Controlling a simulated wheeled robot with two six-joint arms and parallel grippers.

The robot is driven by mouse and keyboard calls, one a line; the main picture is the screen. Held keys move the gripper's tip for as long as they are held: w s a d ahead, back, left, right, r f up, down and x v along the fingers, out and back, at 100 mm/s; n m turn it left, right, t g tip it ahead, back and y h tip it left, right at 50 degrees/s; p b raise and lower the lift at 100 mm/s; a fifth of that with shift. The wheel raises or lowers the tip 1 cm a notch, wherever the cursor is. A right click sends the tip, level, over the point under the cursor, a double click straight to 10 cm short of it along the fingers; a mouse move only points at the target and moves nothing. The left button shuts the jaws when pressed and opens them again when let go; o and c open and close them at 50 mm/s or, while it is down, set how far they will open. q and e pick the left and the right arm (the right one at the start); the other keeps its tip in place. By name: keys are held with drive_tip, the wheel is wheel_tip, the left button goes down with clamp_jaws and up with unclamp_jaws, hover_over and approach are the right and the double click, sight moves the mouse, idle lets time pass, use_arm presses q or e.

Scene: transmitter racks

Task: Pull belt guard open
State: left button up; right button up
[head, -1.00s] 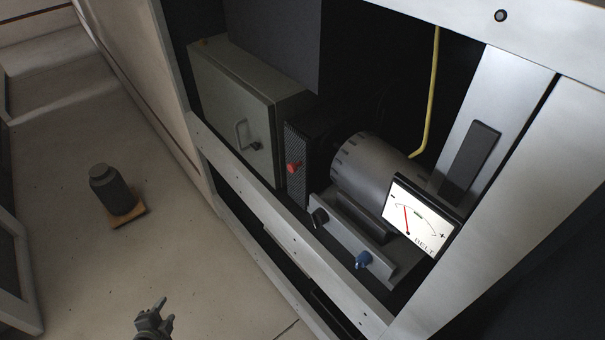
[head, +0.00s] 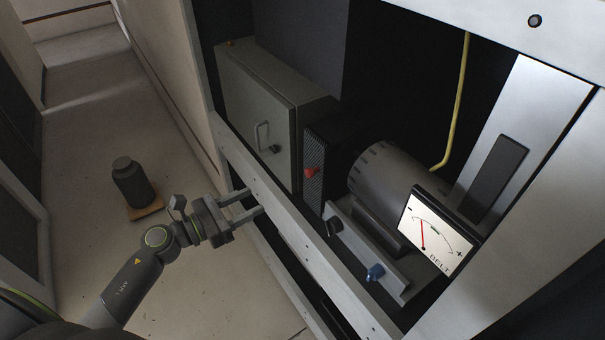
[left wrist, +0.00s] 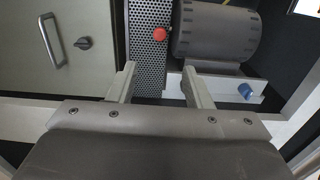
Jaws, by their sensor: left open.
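The belt guard (head: 314,187) is a dark perforated panel with a red knob (head: 311,173) on its face, between a grey box and the motor. It shows in the left wrist view (left wrist: 150,62), with its red knob (left wrist: 160,34) ahead of the fingers. My left gripper (head: 254,202) is open and empty, in front of the rack's lower rail, to the left of and lower than the knob. In the left wrist view its two fingers (left wrist: 158,82) stand wide apart, with the guard between and beyond them. My right gripper is not in view.
The rack's pale rail (head: 283,222) crosses in front of the guard. The grey box (head: 260,118) with a handle is left of it; the motor (head: 385,180) and the belt gauge (head: 433,232) are right. A dark bottle-shaped object (head: 132,183) stands on the floor.

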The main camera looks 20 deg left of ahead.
sight(307, 175)
use_arm(q)
drive_tip(key=p+x, duration=0.4)
drive_tip(key=x, duration=1.1)
clamp_jaws()
